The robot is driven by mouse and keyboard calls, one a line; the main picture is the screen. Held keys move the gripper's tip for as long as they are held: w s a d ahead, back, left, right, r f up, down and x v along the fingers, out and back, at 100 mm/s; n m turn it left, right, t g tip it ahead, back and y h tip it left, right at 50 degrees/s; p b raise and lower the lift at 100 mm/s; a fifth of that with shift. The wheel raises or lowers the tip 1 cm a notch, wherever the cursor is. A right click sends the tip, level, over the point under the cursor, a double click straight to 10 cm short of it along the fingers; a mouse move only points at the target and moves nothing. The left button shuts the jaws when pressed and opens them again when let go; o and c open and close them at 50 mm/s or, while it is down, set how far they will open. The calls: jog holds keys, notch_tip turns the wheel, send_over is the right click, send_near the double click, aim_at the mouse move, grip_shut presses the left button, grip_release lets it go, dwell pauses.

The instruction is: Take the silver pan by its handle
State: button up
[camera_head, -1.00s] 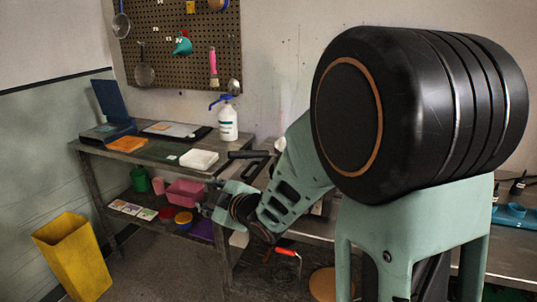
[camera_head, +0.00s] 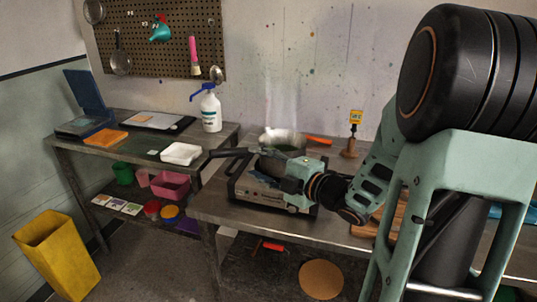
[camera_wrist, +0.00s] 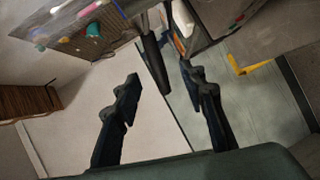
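A black handle (camera_head: 230,152) sticks out to the left above a boxy grey burner unit (camera_head: 262,188) on the workbench. The pan body it belongs to is mostly hidden behind my gripper in the head view. A pale silver vessel (camera_head: 283,138) with an orange handle (camera_head: 319,141) stands just behind. My gripper (camera_head: 272,163) is over the burner unit, pointing left. In the wrist view my gripper (camera_wrist: 163,90) has its fingers wide apart, with nothing held. The black handle (camera_wrist: 152,62) shows in the gap between them, apparently apart from both.
A yellow bin (camera_head: 58,255) stands on the floor. A wooden stand with a yellow tag (camera_head: 356,118) is at the bench's back.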

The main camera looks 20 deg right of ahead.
aim_at(235, 152)
jog(key=x, duration=0.6)
jog(key=a+r+x, duration=0.1)
jog(key=x, duration=0.2)
jog(key=shift+w+a+f, duration=0.1)
jog(key=shift+w, duration=0.1)
grip_shut()
